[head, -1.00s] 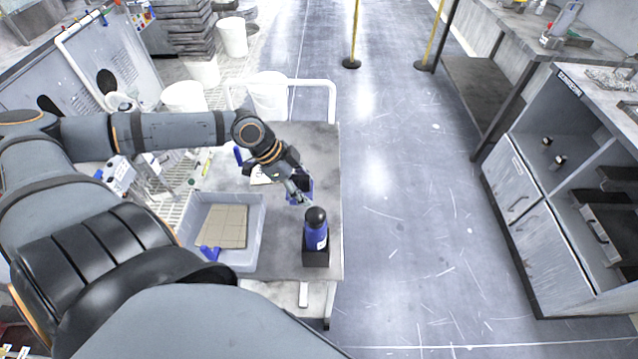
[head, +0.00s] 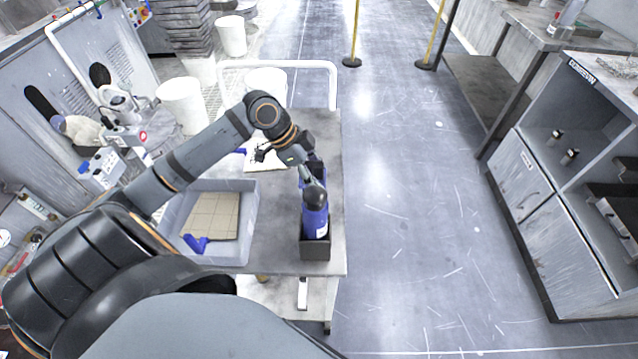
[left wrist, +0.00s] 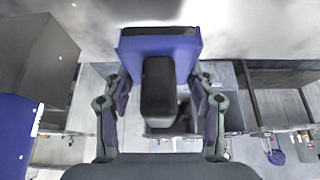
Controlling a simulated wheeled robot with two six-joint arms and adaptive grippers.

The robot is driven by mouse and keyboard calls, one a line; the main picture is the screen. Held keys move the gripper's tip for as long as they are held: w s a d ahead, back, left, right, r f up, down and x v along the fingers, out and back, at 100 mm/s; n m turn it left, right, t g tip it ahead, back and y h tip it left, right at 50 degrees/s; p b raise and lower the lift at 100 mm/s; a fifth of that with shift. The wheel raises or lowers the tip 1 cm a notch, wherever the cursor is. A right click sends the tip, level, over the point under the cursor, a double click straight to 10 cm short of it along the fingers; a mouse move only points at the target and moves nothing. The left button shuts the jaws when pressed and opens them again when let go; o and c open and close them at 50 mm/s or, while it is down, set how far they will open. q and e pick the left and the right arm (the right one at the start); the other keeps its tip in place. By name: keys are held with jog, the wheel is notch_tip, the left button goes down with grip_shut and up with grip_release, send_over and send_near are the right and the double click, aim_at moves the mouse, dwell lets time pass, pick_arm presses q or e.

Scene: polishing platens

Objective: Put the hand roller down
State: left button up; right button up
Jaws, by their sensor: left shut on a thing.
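My left gripper (head: 301,160) is over the right part of the grey table (head: 285,255), just behind a blue bottle. In the left wrist view, its two fingers (left wrist: 160,88) are closed on the hand roller (left wrist: 158,75). In the head view only a bit of blue by the fingers shows, partly hidden by the bottle and gripper. I cannot tell whether the roller touches the table. My right gripper is not in view.
The blue bottle (head: 315,218) with a black cap stands in a dark holder (head: 315,249) at the table's right edge, close to the gripper. A grey tray (head: 252,215) left of it holds a tan tiled plate (head: 212,212) and a blue item (head: 195,243).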

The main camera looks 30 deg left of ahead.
pick_arm(q)
jog(key=f, duration=0.3)
jog(key=shift+w+d+f, duration=0.15)
jog(key=shift+w+f, duration=0.1)
jog(key=shift+s+f, duration=0.25)
jog(key=shift+f, duration=0.45)
jog(key=o, duration=1.6)
jog(key=shift+w, duration=0.1)
jog(key=shift+c, duration=0.2)
jog(key=shift+r, duration=0.1)
